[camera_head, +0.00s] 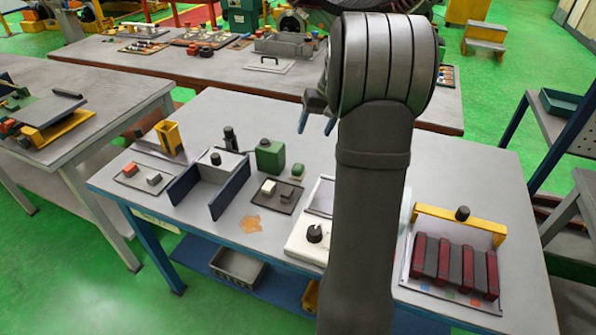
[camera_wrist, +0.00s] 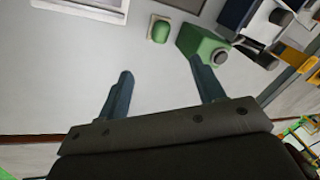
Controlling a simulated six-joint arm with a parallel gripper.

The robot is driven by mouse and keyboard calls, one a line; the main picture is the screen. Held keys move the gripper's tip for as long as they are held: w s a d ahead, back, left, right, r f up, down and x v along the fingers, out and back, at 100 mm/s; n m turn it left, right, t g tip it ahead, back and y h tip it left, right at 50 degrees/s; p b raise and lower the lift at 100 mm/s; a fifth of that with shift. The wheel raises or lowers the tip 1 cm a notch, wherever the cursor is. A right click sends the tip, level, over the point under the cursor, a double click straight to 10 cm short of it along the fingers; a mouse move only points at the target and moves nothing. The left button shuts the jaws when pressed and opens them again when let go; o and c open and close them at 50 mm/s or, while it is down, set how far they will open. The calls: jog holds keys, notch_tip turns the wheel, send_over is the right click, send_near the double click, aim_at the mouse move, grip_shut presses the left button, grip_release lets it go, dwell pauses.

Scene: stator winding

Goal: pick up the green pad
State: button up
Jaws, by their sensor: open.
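The green pad (camera_head: 298,170) is a small, rounded green block on the grey table, just right of a larger green box (camera_head: 269,156). In the wrist view the green pad (camera_wrist: 159,30) lies whole and uncovered, beyond my fingertips and roughly between their lines. My gripper (camera_head: 316,122) is open and empty, above the table and apart from the pad. In the wrist view both fingers of my gripper (camera_wrist: 161,70) are spread wide, with only bare tabletop between them. The green box (camera_wrist: 198,42) is beyond the right finger there.
A dark tray with small blocks (camera_head: 278,196) lies in front of the pad. A grey fixture with dark blue side plates (camera_head: 209,176) stands to the left. A white unit with a black knob (camera_head: 309,240) is nearer, partly hidden by my arm. Bare tabletop lies behind the pad.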

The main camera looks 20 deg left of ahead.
jog(key=m, duration=0.4)
jog(key=m+h, duration=0.3)
jog(key=m, duration=1.7)
send_over(298, 166)
notch_tip(298, 166, down, 17)
jog(key=shift+r, duration=0.15)
jog(key=c, duration=0.8)
